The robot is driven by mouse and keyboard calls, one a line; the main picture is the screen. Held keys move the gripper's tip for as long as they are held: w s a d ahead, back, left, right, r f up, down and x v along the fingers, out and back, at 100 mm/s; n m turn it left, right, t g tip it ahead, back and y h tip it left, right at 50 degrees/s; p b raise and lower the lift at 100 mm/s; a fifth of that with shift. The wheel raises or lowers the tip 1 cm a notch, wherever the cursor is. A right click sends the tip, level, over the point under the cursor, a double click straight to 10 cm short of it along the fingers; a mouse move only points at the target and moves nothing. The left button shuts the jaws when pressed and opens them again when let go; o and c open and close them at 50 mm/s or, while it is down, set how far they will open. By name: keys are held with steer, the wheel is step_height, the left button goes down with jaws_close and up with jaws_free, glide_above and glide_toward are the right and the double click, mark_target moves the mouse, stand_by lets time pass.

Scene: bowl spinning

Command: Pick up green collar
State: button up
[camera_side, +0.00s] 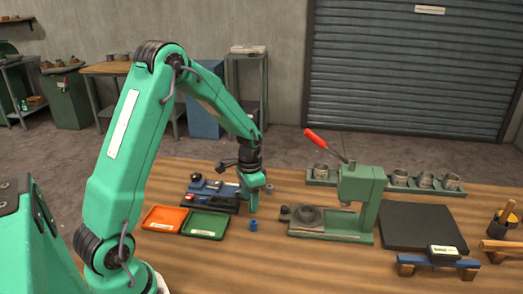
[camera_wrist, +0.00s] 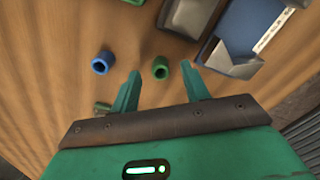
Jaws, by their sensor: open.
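The green collar (camera_wrist: 161,68) is a short hollow tube on the wooden table. In the wrist view it shows just beyond and between the two fingertips of my gripper (camera_wrist: 160,77). The fingers are spread apart with nothing held between them. In the side view my gripper (camera_side: 252,203) points down over the table, and I cannot make out the green collar there. A blue collar (camera_wrist: 102,62) stands to the left of the green one; it also shows in the side view (camera_side: 254,225), below my gripper.
An olive-coloured small part (camera_wrist: 102,107) lies by the left finger. An orange tray (camera_side: 165,219) and a green tray (camera_side: 205,225) lie to the left. A green press (camera_side: 358,205) with a red lever stands to the right. Grey and blue holders (camera_wrist: 250,35) are close at upper right.

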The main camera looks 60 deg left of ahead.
steer(key=shift+f, duration=0.95)
jaws_close()
